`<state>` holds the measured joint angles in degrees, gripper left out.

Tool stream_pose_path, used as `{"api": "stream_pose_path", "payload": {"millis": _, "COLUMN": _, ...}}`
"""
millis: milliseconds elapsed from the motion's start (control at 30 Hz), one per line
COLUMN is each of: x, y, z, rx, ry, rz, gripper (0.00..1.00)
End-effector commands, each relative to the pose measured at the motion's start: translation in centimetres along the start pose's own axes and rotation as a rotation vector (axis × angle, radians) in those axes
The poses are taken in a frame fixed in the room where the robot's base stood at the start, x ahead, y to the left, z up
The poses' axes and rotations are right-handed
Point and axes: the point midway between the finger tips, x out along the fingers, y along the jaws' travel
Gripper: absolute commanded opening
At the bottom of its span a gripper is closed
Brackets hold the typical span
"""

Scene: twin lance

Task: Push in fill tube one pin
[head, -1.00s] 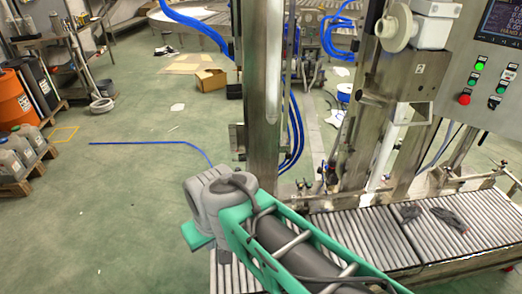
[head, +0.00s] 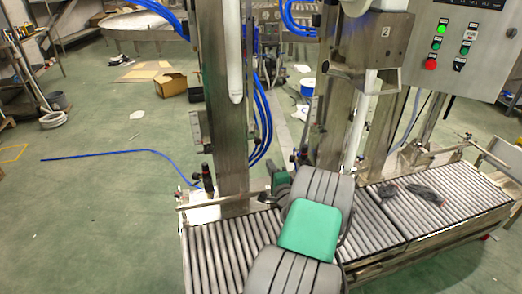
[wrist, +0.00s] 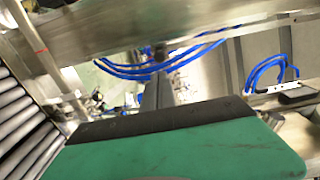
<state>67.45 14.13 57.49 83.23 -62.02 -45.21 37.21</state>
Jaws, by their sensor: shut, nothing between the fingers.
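Two pale fill tubes hang on the machine in the head view: a left one (head: 235,55) along the near steel column and a right one (head: 365,115) under the box marked 2. I cannot make out which small part is the tube one pin. A small black and red knob (head: 207,178) stands at the left column's foot, left of my arm. My gripper shows partly in the head view (head: 282,183), beyond my grey and green wrist, close to the column. In the wrist view its narrow dark fingers (wrist: 158,92) are together and empty, pointing toward steel parts and blue hoses.
A roller conveyor (head: 215,255) runs below my arm, with dark cables (head: 425,192) lying on its right part. Blue hoses (head: 262,125) hang behind the column. A control panel (head: 455,45) stands at upper right.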

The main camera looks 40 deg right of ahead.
Motion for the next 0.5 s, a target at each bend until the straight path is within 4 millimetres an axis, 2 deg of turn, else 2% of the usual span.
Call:
{"api": "stream_pose_path", "payload": {"millis": 300, "x": 7.0, "y": -0.1, "z": 0.2, "rx": -0.004, "ry": -0.005, "rz": 0.001, "gripper": 0.0}}
{"api": "stream_pose_path", "payload": {"millis": 500, "x": 10.7, "y": 0.0, "z": 0.2, "rx": -0.004, "ry": -0.003, "rz": 0.001, "gripper": 0.0}}
